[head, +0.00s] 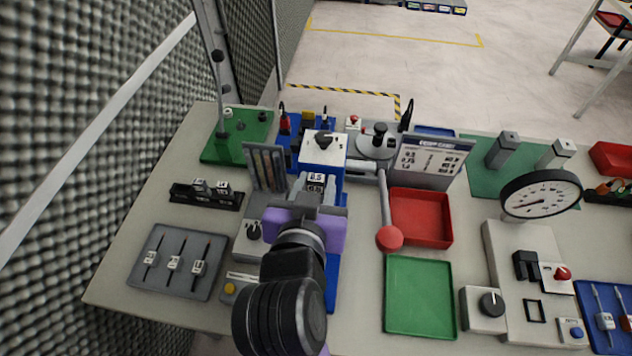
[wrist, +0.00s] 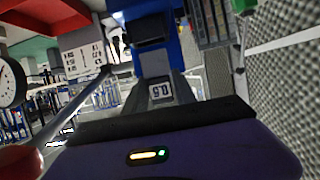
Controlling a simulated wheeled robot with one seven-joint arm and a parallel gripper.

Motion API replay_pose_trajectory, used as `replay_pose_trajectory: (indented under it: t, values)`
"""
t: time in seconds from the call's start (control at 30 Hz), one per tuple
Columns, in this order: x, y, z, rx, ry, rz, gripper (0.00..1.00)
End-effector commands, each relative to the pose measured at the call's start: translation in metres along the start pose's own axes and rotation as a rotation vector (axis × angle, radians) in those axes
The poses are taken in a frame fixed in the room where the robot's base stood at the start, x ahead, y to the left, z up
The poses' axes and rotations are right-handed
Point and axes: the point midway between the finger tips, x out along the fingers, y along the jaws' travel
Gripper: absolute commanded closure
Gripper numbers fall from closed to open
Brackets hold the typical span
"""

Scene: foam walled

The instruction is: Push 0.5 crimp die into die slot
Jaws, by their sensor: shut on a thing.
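The 0.5 crimp die (wrist: 158,92) shows its white label upside down in the wrist view. My gripper (wrist: 158,100) is shut on it. In the head view, my purple gripper (head: 314,198) is at the front of the blue press (head: 322,181), with the die's label (head: 315,189) just beyond the jaws. A second white label sits right behind it, hard to read. In the wrist view, the blue press (wrist: 153,60) stands directly ahead of the die. The die slot is hidden, so I cannot tell how deep the die sits.
A black rack (head: 180,196) with labelled dies stands to the left, above a grey tool tray (head: 157,281). A red-knobbed lever (head: 389,238) is close on the right, beside red (head: 447,220) and green (head: 420,325) trays. A dial gauge (head: 541,193) stands farther right.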

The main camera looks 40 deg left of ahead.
Motion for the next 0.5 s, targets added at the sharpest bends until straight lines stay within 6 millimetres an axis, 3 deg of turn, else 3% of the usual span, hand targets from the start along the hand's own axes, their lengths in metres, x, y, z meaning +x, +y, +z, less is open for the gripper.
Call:
replay_pose_trajectory:
  t: [0.5]
  values:
    - [0.003, 0.0, 0.0069, 0.0, 0.001, 0.0, 1.0]
